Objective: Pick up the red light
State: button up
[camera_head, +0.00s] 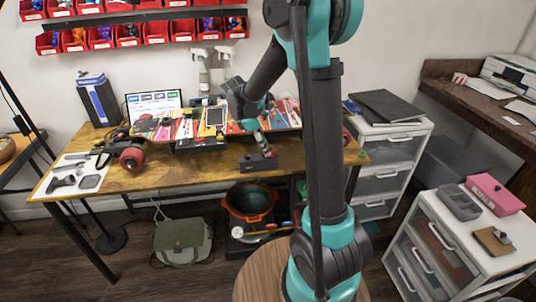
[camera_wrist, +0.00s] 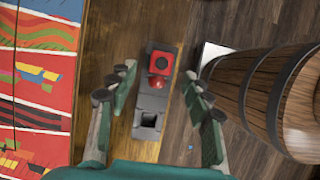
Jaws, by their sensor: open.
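The red light (camera_wrist: 159,66) is a small red square piece with a dark round centre and a rounded red part at its lower edge. It sits at one end of a dark grey block (camera_wrist: 150,116) with a square hole at its other end. In the head view the block (camera_head: 257,163) rests near the front edge of the wooden table, below my gripper (camera_head: 263,143). In the wrist view my gripper (camera_wrist: 157,77) is open, its fingers on either side of the block and light. I cannot tell the exact height gap; nothing is between the fingers' pads.
The colourful skateboard (camera_head: 215,124) with red wheels lies behind the block on the wooden table (camera_head: 190,180). Drawer units (camera_head: 392,150) stand to the right.

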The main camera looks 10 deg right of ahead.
jog(key=shift+x, duration=1.2)
grip_shut()
jog(key=shift+r, duration=0.1)
notch_tip(320, 180, up, 20)
